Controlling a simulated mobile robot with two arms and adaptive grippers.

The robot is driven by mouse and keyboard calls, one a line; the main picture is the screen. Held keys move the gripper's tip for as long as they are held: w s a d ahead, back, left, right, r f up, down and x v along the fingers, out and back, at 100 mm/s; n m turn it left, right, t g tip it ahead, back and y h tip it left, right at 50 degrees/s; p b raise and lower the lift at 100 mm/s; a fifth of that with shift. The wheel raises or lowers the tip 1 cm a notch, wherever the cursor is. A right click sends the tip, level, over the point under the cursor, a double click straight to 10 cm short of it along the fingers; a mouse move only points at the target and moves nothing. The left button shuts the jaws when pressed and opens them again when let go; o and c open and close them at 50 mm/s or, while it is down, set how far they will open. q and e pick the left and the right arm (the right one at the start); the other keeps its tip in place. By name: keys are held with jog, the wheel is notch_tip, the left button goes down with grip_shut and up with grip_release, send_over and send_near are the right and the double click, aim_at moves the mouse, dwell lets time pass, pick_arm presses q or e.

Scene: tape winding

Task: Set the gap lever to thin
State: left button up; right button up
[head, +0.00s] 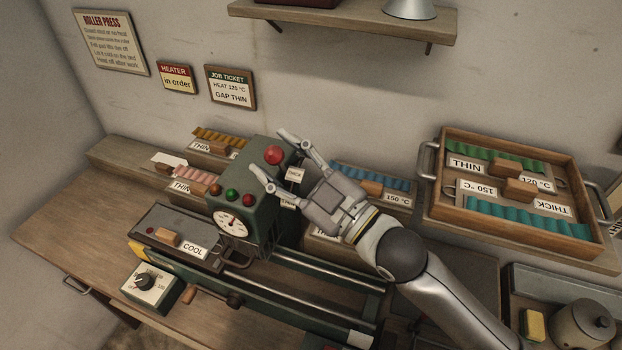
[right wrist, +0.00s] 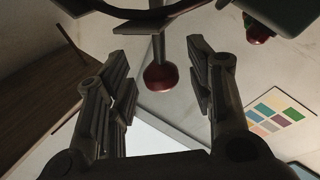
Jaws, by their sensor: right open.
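The green roller press head (head: 241,185) stands over the rails on the bench. A red ball knob (head: 273,155) shows at its upper right and looks like the gap lever's end. In the right wrist view, a red ball knob (right wrist: 160,77) on a thin stem shows between my fingers. A small THICK tag (head: 294,175) is on the press's right side; a lower tag (head: 288,202) is partly hidden and unreadable. My right gripper (head: 272,153) is open, its fingers on either side of the knob; contact cannot be told. My left gripper is not in view.
The job ticket (head: 230,88) reads heat 120 °C, gap thin. A COOL plate (head: 170,230) and heater dial (head: 151,284) are at front left. Coloured strip racks stand behind the press. A wooden tray (head: 434,213) is at right; a shelf (head: 343,22) hangs above.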

jog(key=v, duration=1)
jog(key=shift+s+d, duration=0.15)
jog(key=shift+d, duration=0.1)
